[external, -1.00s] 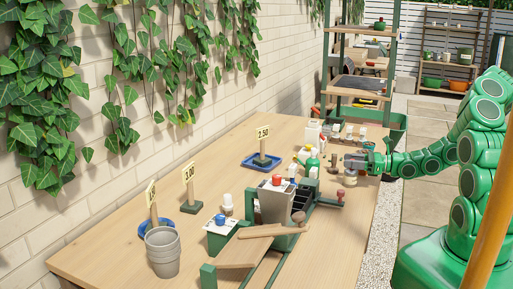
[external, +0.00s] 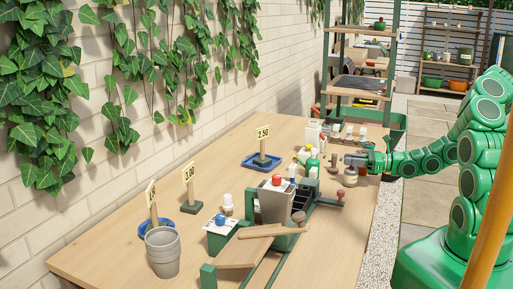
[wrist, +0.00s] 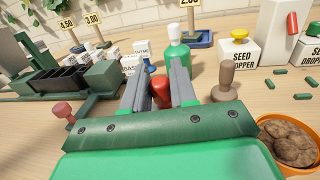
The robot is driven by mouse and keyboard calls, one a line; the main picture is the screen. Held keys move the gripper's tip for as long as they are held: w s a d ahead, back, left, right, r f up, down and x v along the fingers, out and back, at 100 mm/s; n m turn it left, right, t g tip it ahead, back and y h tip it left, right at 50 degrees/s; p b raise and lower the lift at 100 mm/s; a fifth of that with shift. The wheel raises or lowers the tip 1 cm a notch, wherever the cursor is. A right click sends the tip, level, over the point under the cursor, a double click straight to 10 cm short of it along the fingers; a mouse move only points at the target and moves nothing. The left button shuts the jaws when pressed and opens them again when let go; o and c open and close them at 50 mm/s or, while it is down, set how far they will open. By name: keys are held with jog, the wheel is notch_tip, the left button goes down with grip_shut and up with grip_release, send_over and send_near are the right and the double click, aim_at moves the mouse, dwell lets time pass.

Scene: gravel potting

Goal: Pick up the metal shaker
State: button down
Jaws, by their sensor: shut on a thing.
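My gripper (external: 354,161) is low over the right side of the wooden table in the external view. In the wrist view its two grey fingers (wrist: 158,90) stand close around a red-topped thing, which I take to be the metal shaker (wrist: 160,93). Only its red part shows between the fingers; its body is hidden by my gripper. A brown-handled tool (wrist: 225,80) stands upright just right of the fingers, apart from them.
A green bottle (wrist: 178,57) stands just beyond the fingers. A seed dropper box (wrist: 239,50) is at the right, near an orange bowl (wrist: 266,127) of brown lumps. A green potting stand (wrist: 103,78) with a red knob (wrist: 62,110) is at the left.

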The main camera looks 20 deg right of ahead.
jog(key=shift+r, duration=4.8)
